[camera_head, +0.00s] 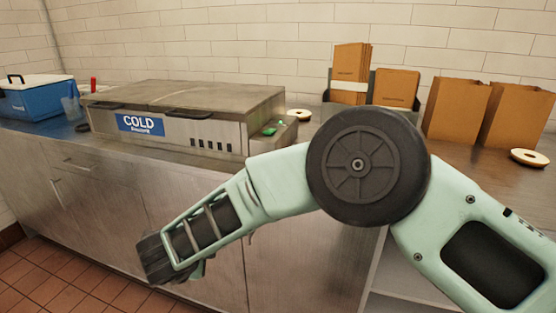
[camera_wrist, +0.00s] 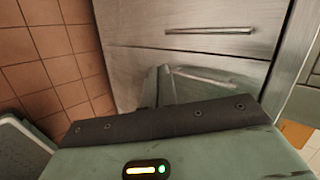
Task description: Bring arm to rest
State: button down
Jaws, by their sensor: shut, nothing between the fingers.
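My arm crosses the head view from the lower right, through a large dark round joint, down to the lower left. My gripper (camera_head: 158,262) is at its far end, low in front of the steel cabinet doors (camera_head: 98,210) and below the counter top. It is shut and holds nothing. Its fingertips are hard to make out. In the wrist view, a dark bar and pale green housing of mine fill the lower part, with a steel drawer front (camera_wrist: 225,53) and its handle beyond.
On the counter stand a cold unit (camera_head: 185,118), a blue cooler (camera_head: 38,98), paper bags (camera_head: 455,110), a box of folded bags (camera_head: 350,85) and bagels (camera_head: 528,158). My arm hides part of the counter. Tiled floor (camera_head: 40,275) is open at lower left.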

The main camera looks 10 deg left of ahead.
notch_tip(320, 180, up, 13)
jog(key=n+y+p, duration=0.2)
jog(key=n+y, duration=0.3)
jog(key=n, duration=0.1)
jog(key=s+d+r+n+g+y+p, duration=0.35)
jog(key=s+d+r+n, duration=0.2)
jog(key=r+n, duration=0.3)
jog(key=s+d+r+n+g+h+p, duration=0.1)
jog(key=s+d+n+g+h, duration=0.1)
jog(key=s+d, duration=0.4)
jog(key=s+d+n+g+h+p, duration=0.1)
jog(key=s+d, duration=0.5)
jog(key=d, duration=0.9)
jog(key=s+d+r+n+g+h+p, duration=0.1)
jog(key=s+d+n+g+h, duration=0.2)
jog(key=d, duration=0.8)
jog(key=s+n+h, duration=0.2)
jog(key=s+n, duration=0.2)
jog(key=shift+d+r+h+p, duration=0.3)
jog(key=shift+d+h, duration=0.05)
